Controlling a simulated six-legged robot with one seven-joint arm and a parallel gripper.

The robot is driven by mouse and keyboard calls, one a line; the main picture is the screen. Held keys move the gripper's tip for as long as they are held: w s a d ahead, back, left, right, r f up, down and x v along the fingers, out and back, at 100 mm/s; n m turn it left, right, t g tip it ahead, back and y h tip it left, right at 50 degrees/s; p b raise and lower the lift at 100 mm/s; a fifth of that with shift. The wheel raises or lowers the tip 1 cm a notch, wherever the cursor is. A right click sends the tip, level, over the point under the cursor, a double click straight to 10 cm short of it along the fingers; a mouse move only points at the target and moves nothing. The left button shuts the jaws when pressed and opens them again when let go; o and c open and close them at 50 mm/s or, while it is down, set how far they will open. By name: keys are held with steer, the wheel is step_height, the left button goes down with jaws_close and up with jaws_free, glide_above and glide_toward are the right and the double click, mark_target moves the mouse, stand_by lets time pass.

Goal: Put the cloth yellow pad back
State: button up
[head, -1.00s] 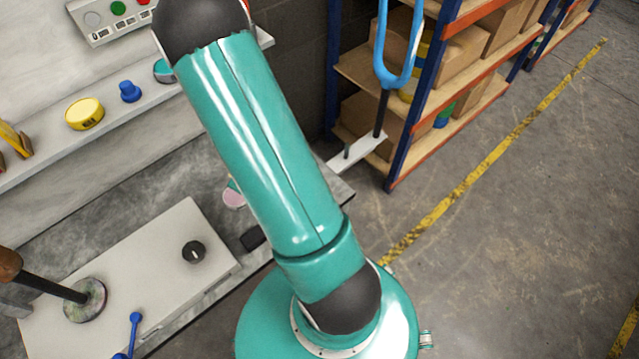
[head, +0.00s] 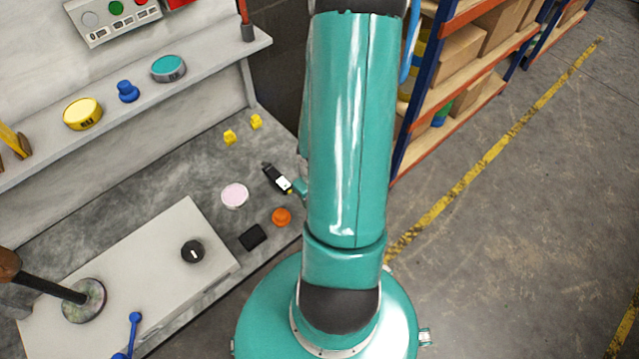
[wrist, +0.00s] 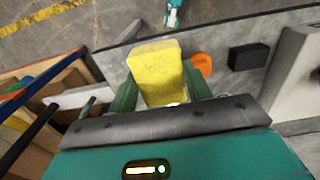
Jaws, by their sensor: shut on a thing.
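The yellow cloth pad (wrist: 155,68) is a pale yellow block with a rough face, seen in the wrist view. My gripper (wrist: 160,88) is shut on it, with one teal finger on each side. The pad stands out beyond the fingers, and its lower end is partly hidden by the gripper. It appears held above the grey bench (wrist: 220,50). In the head view my arm hides the gripper and the pad.
On the bench (head: 190,170) lie a pink disc (head: 235,195), an orange knob (head: 282,217), a black block (head: 253,237) and small yellow pieces (head: 230,136). The shelf above holds a yellow tin (head: 83,113) and a teal tin (head: 168,68). A storage rack (head: 470,60) stands at right.

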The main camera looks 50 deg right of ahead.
steer(key=w+d+f, duration=0.2)
steer(key=d+f, duration=0.1)
steer(key=d, duration=0.1)
steer(key=w+d+f, duration=0.2)
steer(key=d+f, duration=0.1)
steer(key=w+d+f, duration=0.2)
steer(key=d+f, duration=0.1)
steer(key=d, duration=0.1)
steer(key=shift+w+d+f, duration=0.2)
steer(key=shift+w+d, duration=0.1)
steer(key=shift+w, duration=0.1)
steer(key=shift+w+d+f, duration=0.1)
steer(key=shift+d+f, duration=0.05)
steer(key=shift+f, duration=0.1)
steer(key=shift+d+f, duration=0.1)
steer(key=shift+f, duration=1.45)
steer(key=o, duration=0.9)
step_height(320, 180, up, 12)
steer(key=shift+r, duration=0.1)
